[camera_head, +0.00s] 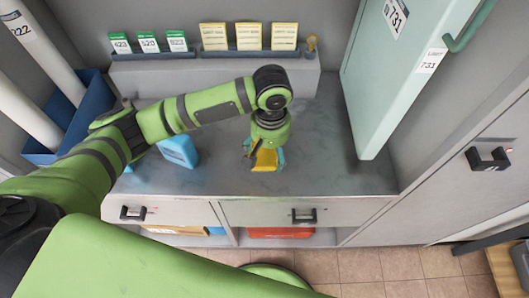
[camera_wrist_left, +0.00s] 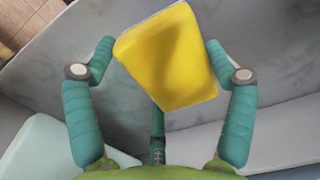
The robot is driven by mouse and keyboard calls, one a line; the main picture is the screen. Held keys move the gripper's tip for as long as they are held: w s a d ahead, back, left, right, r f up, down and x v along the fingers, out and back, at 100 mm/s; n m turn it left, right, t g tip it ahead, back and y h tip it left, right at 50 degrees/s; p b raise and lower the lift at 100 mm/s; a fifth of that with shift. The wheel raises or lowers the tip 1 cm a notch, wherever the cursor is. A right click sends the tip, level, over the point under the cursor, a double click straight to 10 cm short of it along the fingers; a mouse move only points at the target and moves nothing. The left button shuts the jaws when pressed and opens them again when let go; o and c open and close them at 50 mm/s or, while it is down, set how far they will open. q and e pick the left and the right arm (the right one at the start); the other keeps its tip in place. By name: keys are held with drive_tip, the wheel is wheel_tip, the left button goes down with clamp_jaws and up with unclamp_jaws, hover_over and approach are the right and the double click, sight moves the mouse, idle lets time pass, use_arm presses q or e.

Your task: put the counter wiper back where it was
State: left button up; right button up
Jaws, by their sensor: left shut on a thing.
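The counter wiper, a yellow sponge-like block (camera_head: 264,161), is held in my left gripper (camera_head: 265,155) over the grey counter (camera_head: 325,170). In the head view the gripper points down near the middle of the counter. I cannot tell whether the block touches the counter top. My right gripper is not in view.
A blue block-like object (camera_head: 178,151) stands on the counter to the left. Green and yellow cards stand on a ledge (camera_head: 215,72) at the back. An open pale green door (camera_head: 392,75) bounds the right. Counter between gripper and door is clear.

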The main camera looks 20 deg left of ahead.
sight(265, 156)
use_arm(q)
drive_tip(key=shift+w+a+f, duration=0.55)
drive_tip(key=shift+w+a, duration=0.05)
drive_tip(key=shift+a, duration=0.1)
drive_tip(key=shift+f+p, duration=0.3)
drive_tip(key=shift+f, duration=1.75)
drive_tip(key=shift+f, duration=0.15)
drive_tip(key=o, duration=1)
drive_tip(key=shift+c, duration=0.2)
wheel_tip(265, 156, up, 12)
drive_tip(key=shift+r+b, duration=0.2)
drive_tip(key=shift+b, duration=0.25)
